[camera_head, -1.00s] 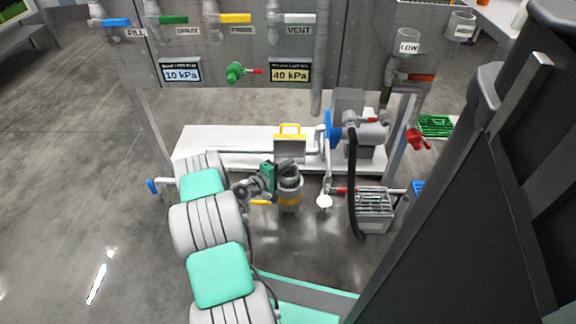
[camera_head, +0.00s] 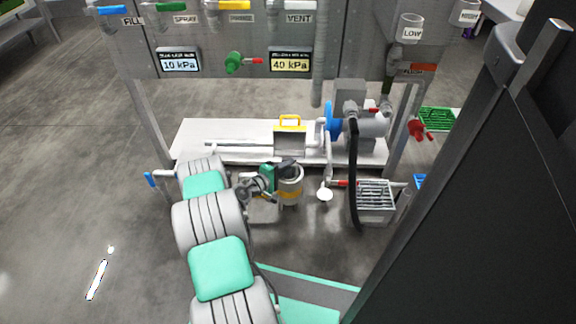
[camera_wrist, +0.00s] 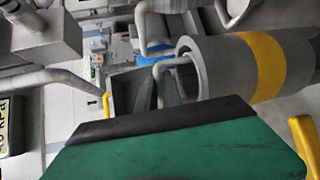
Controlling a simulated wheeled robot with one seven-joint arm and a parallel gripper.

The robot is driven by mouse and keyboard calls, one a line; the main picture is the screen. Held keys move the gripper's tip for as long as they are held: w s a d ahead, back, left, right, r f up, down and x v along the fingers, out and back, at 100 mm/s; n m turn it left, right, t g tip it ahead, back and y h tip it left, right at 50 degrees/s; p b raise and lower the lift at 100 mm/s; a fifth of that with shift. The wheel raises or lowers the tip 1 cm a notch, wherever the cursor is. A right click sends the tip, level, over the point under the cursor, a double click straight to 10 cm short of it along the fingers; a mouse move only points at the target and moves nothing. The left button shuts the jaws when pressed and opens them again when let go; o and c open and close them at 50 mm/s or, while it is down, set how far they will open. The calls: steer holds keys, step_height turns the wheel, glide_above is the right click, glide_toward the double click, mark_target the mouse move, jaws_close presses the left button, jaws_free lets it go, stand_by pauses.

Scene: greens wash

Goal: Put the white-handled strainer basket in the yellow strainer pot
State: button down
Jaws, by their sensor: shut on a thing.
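The yellow strainer pot (camera_head: 291,196) is a grey cylinder with a yellow band, standing upright at the front of the low bench. In the wrist view its grey body and yellow band (camera_wrist: 262,65) lie sideways, mouth to the left. My gripper (camera_head: 286,167) is at the pot's mouth in the head view. It is shut on the white-handled strainer basket, whose bent pale handle (camera_wrist: 172,63) shows in the wrist view and runs into the pot's mouth. The basket's body is hidden, so I cannot tell how deep it sits.
A grey box with a yellow handle (camera_head: 290,141) is on the white bench (camera_head: 200,140) behind. A black hose (camera_head: 353,180) and a grey wire-topped crate (camera_head: 376,213) stand to the right. The valve panel (camera_head: 225,62) rises behind. The floor at left is clear.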

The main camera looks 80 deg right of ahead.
steer(key=shift+f, duration=0.5)
steer(key=c, duration=1.4)
jaws_free()
steer(key=shift+c, duration=0.2)
